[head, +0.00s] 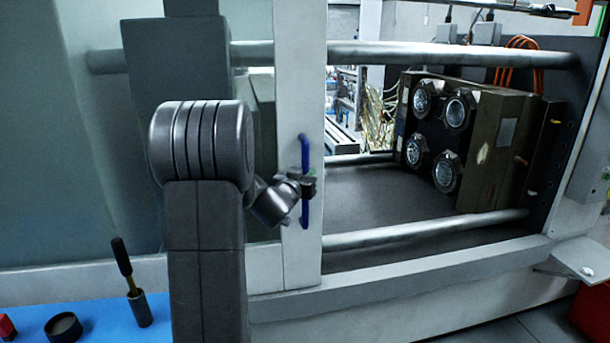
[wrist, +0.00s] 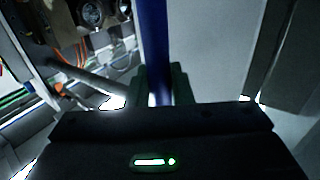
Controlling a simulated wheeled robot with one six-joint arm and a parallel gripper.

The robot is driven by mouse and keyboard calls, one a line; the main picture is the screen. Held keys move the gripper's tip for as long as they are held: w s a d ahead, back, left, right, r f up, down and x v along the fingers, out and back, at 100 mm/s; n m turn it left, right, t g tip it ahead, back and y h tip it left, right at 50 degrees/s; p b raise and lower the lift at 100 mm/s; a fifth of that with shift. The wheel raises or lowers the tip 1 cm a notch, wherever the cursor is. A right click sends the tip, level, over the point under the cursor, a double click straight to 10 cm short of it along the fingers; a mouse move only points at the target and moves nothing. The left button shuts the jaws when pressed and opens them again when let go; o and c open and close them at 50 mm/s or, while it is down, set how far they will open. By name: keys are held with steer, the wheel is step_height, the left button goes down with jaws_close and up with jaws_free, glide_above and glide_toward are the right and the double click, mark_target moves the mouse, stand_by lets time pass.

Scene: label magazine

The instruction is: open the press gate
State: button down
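The press gate (head: 301,255) shows in the head view as a pale upright frame edge with a glazed panel to its left. A blue vertical bar handle (head: 305,152) is on that edge. To the right of the edge the press opening is uncovered. My gripper (head: 308,186) is at the middle of the handle. In the wrist view the blue handle (wrist: 153,35) runs down between my two dark fingers (wrist: 161,85), which lie close on both sides of it and look shut on it. The handle's lower part is hidden behind the gripper body there.
Inside the press, a mould block (head: 480,138) with several round clear parts stands at the right, between metal tie bars (head: 430,232). At lower left, a blue surface (head: 95,325) bears a dark-handled tool (head: 137,305), a black round cup (head: 63,327) and a red object (head: 6,326).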

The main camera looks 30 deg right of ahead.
steer(key=c, duration=1.3)
jaws_free()
steer(key=shift+c, duration=0.2)
steer(key=b+v, duration=0.2)
steer(key=v, duration=1.2)
steer(key=shift+b, duration=0.4)
steer(key=shift+w+d, duration=0.1)
steer(key=p+x, duration=0.2)
steer(key=x, duration=1.2)
steer(key=shift+d+p, duration=0.15)
steer(key=shift+p, duration=0.25)
